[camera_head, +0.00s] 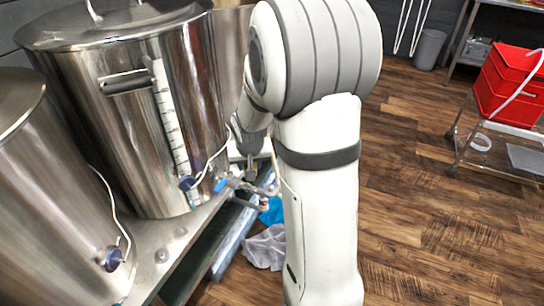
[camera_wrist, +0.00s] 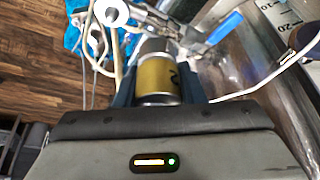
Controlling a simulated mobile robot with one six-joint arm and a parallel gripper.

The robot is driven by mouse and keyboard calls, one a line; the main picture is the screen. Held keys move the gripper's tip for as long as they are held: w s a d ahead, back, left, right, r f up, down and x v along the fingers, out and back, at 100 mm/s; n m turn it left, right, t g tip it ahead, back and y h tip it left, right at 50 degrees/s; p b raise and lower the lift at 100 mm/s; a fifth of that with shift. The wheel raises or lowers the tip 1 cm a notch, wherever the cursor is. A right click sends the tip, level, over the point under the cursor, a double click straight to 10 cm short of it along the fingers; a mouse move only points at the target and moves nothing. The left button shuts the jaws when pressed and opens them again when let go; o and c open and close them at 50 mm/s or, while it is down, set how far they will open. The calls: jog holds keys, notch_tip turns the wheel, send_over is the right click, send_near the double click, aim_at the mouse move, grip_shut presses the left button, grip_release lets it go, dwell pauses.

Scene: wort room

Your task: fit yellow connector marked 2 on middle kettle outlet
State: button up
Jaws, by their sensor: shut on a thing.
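The yellow connector (camera_wrist: 160,78) sits between the two dark fingers of my gripper (camera_wrist: 159,70) in the wrist view, with part of a dark mark on its right side. My gripper is shut on it. The connector's far end points at the metal fittings of an outlet valve with a blue handle (camera_wrist: 225,27); I cannot tell whether they touch. In the head view, the middle kettle (camera_head: 130,120) is a large steel pot with a sight scale. Its outlet valve with blue handle (camera_head: 222,184) is low at its right, beside my gripper (camera_head: 250,172). The connector is not clear there.
Another steel kettle (camera_head: 45,200) stands at the left. A white cable (camera_wrist: 270,72) runs close to the gripper. Grey cloth (camera_head: 264,248) and blue cloth (camera_head: 272,211) lie below the bench edge. A red box (camera_head: 508,85) is on a cart at the right; the wooden floor between is clear.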

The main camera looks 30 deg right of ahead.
jog(key=s+d+r+m+h, duration=0.1)
jog(key=s+d+r+m, duration=0.1)
jog(key=d, duration=0.4)
notch_tip(320, 180, down, 6)
jog(key=b, duration=0.4)
jog(key=shift+a+f+b, duration=0.1)
jog(key=shift+a+b, duration=0.05)
jog(key=shift+b, duration=0.25)
jog(key=shift+f+b, duration=0.55)
jog(key=shift+f+b, duration=1.35)
jog(key=shift+b, duration=0.05)
jog(key=o, duration=1.1)
